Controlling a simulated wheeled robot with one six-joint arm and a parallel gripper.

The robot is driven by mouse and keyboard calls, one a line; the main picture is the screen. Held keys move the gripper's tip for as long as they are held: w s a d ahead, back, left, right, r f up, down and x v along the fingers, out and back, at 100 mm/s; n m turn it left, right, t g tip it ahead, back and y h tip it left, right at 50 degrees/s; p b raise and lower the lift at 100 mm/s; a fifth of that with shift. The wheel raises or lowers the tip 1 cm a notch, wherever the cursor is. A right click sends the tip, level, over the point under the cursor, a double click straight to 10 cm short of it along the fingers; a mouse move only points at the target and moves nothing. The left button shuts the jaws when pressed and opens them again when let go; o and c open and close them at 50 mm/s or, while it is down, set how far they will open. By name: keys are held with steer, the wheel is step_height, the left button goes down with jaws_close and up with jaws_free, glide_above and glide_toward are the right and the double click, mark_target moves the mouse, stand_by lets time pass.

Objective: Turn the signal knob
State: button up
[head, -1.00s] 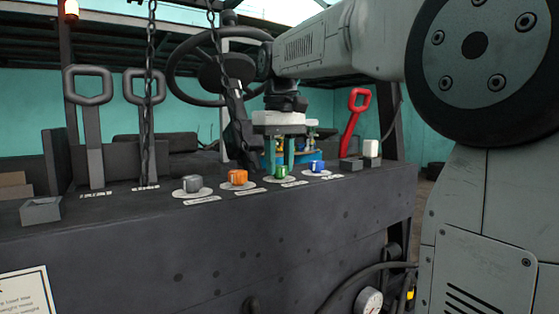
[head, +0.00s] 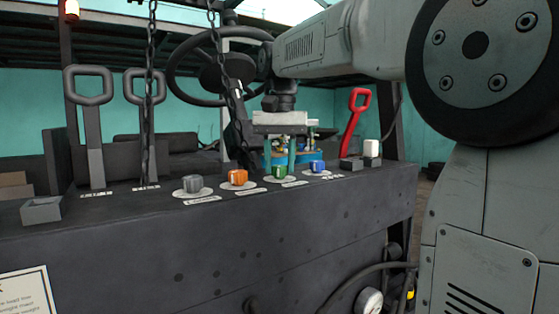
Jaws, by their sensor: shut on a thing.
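Several coloured knobs sit in a row on the dark console top, each on a pale round plate: grey (head: 193,184), orange (head: 238,178), green (head: 279,173) and blue (head: 318,167). Their labels are too small to read, so I cannot tell by name which is the signal knob. My gripper (head: 280,163) points down over the green knob, with its green fingers reaching to it. It is shut on the green knob. The far side of the knob and part of the fingers' contact are hidden.
Two grey loop-handled levers (head: 89,130) stand at the left, with a hanging chain (head: 151,90) before one. A second chain and a steering wheel (head: 185,75) are behind the knobs. A red lever (head: 354,120) and a white-topped switch (head: 371,149) stand right of the blue knob.

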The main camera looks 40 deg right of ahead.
mark_target(279, 166)
steer(key=shift+m, duration=0.3)
steer(key=o, duration=1)
steer(key=shift+r, duration=0.1)
step_height(279, 166, up, 8)
steer(key=shift+f, duration=0.15)
steer(key=shift+a, duration=0.1)
